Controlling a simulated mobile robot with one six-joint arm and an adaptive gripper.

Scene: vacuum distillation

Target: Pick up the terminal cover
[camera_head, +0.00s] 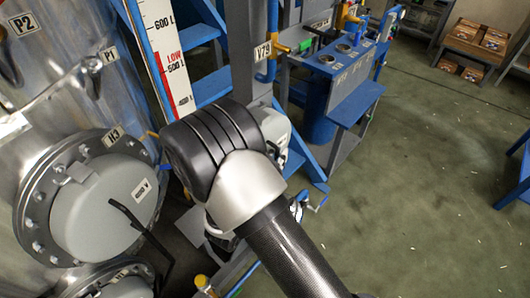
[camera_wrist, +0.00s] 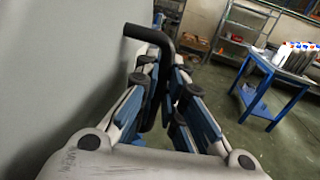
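No part is plainly marked as the terminal cover. In the wrist view, my gripper (camera_wrist: 166,75) reaches forward with its two fingers close together. A black bent handle (camera_wrist: 150,34) comes from the left, turns down and runs between the fingers. I cannot tell whether the fingers press on it. A large plain grey surface (camera_wrist: 60,70) fills the left side beside the handle; I cannot tell which part it belongs to. A grey-white housing (camera_head: 275,125) shows partly behind my arm's joint.
A steel vessel with a round bolted hatch (camera_head: 105,200) marked H3, with a black handle, stands left. A blue valve stand (camera_head: 345,100) is behind. Open green floor (camera_head: 430,190) lies right. A blue table (camera_wrist: 272,75) with bottles and metal shelving (camera_wrist: 240,30) are farther off.

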